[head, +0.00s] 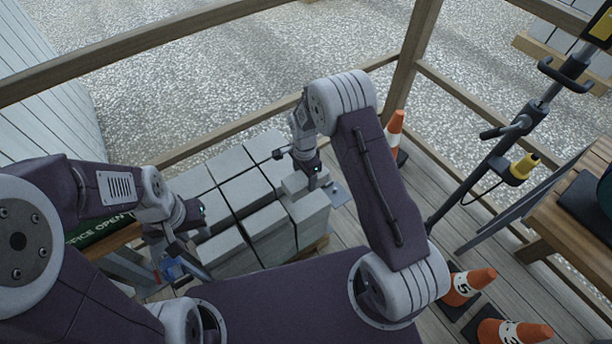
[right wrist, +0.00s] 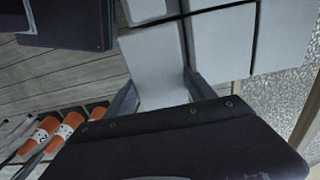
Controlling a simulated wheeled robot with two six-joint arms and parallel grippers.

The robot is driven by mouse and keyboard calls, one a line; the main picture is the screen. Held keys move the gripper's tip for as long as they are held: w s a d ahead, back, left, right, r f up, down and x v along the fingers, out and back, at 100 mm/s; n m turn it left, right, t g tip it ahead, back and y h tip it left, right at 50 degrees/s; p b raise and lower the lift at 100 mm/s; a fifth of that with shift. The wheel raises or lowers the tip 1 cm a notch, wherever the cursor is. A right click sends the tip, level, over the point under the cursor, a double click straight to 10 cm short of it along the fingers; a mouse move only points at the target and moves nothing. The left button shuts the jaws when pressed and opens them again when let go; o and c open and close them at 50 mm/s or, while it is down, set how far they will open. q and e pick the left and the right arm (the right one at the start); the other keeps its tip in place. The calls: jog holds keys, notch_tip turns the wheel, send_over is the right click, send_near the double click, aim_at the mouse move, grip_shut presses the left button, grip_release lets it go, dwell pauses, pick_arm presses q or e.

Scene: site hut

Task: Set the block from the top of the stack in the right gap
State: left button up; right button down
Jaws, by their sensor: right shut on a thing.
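Pale grey blocks (head: 245,190) sit in close rows on a pallet, with dark narrow seams between them. My right gripper (head: 311,178) is shut on a grey block (head: 296,186) above the right end of the rows. In the right wrist view its two fingers (right wrist: 160,93) stand either side of a pale block face (right wrist: 163,92). I cannot tell whether the held block touches the blocks below. The right gap is not clearly visible; my right arm and the held block hide part of that end. My left gripper (head: 180,262) is low at the left of the blocks, fingers apart and empty.
Timber rails (head: 225,135) run behind the blocks. A dark stand (head: 520,125) and a wooden bench (head: 560,205) are at right. A green sign (head: 95,235) is at left.

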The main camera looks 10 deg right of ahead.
jog(key=shift+w, duration=0.1)
jog(key=shift+f+b, duration=4.6)
jog(key=shift+f, duration=1.15)
jog(key=shift+c, duration=1.2)
grip_release()
notch_tip(320, 180, up, 9)
jog(key=p, duration=0.3)
jog(key=shift+f, duration=0.2)
jog(key=shift+r, duration=0.2)
